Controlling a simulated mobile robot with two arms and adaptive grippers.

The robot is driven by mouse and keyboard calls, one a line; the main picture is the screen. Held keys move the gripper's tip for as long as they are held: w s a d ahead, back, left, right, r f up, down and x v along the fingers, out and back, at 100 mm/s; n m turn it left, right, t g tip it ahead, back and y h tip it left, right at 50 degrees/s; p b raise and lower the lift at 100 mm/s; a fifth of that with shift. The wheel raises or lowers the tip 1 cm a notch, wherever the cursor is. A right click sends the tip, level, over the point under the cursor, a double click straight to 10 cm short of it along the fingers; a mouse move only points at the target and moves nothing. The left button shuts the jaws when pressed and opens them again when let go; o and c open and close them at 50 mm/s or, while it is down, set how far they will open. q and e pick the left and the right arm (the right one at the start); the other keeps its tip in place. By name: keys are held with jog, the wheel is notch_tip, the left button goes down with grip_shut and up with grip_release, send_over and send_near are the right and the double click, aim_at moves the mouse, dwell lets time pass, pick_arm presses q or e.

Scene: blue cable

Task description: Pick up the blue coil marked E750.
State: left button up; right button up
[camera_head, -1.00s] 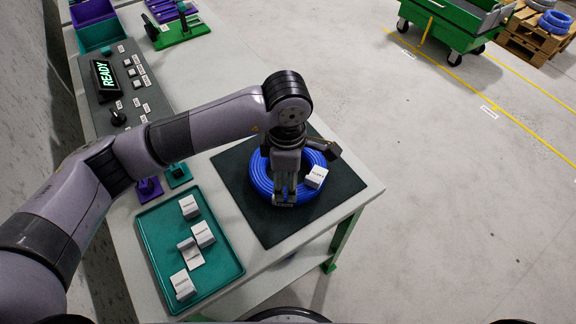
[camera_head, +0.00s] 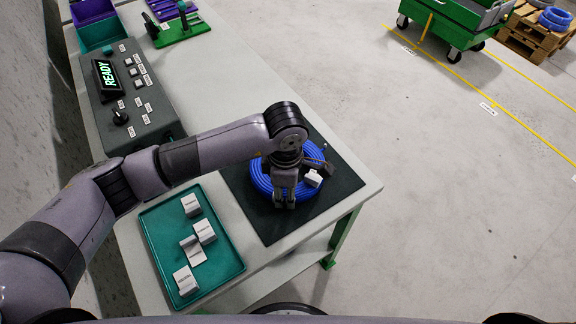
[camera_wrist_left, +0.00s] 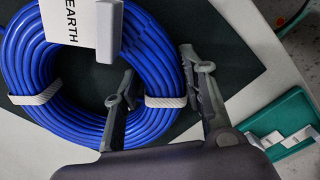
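A blue coil (camera_head: 260,184) lies flat on a dark mat (camera_head: 335,196) on the table. In the left wrist view the coil (camera_wrist_left: 166,58) has white ties and a white tag (camera_wrist_left: 78,22) reading "EARTH"; I cannot read E750. The tag also shows in the head view (camera_head: 312,178). My left gripper (camera_head: 285,200) is over the near part of the coil. In the wrist view it (camera_wrist_left: 160,72) is open, one finger by the coil's inner side, the other by its outer side, with coil strands and a tie between them. My right gripper is not in view.
A teal tray (camera_head: 222,276) with several white tagged blocks is beside the mat. A grey control box (camera_head: 136,92) shows "READY". A green cart (camera_head: 452,30) and a pallet (camera_head: 530,38) with blue coils stand on the floor. The table's right edge is close to the mat.

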pick_arm(q)
grip_shut()
jog(key=shift+w+r, duration=0.1)
jog(key=shift+r, duration=0.05)
dwell(0.6)
